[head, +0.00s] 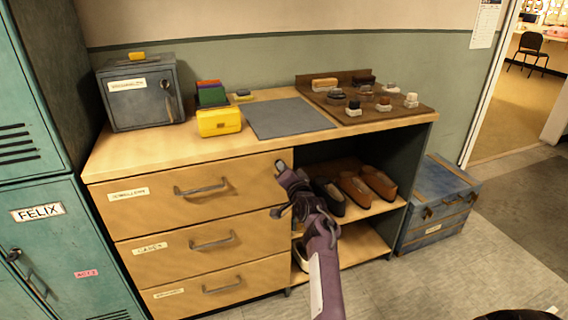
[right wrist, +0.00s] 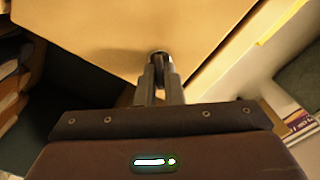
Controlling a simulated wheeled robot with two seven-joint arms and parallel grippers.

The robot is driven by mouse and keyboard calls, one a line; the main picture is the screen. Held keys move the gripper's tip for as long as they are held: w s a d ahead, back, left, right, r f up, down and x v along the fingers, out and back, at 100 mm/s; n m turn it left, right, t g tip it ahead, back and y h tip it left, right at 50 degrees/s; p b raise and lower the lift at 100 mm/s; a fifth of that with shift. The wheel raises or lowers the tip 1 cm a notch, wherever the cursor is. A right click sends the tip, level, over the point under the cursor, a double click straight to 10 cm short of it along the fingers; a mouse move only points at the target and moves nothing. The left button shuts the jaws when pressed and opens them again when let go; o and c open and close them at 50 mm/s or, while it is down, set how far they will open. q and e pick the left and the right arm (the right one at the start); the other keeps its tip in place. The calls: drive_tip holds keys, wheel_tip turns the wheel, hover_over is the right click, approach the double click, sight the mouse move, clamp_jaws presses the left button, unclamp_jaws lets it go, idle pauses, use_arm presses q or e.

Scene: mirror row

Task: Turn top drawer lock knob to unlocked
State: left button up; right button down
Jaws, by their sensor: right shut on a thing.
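The top drawer (head: 232,187) of the wooden cabinet is closed and carries a bar handle (head: 201,188) and a paper label. My right gripper (head: 281,168) is at the upper right corner of the top drawer's front. In the right wrist view its two fingers (right wrist: 160,75) are shut on a small round metal lock knob (right wrist: 159,54), which stands out from the drawer front. The fingers hide much of the knob, and I cannot tell which way it is turned. My left gripper is in neither view.
The open shelves right of the drawers hold brown and dark shoes (head: 355,190). The counter above carries a grey metal box (head: 140,95), a yellow box (head: 219,122), a grey mat (head: 288,118) and a brown board (head: 395,112). A blue trunk (head: 440,200) stands at right, teal lockers (head: 60,240) at left.

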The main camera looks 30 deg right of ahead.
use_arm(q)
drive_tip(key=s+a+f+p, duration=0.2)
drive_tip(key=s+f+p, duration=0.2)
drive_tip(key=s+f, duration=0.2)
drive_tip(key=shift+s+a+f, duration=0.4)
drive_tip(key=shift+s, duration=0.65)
use_arm(e)
drive_tip(key=shift+f+m, duration=0.1)
drive_tip(key=shift+m, duration=3.8)
drive_tip(key=c, duration=1.5)
unclamp_jaws()
drive_tip(key=shift+d, duration=0.1)
drive_tip(key=shift+c, duration=0.2)
use_arm(q)
drive_tip(key=shift+p, duration=0.3)
use_arm(e)
drive_tip(key=shift+s, duration=0.1)
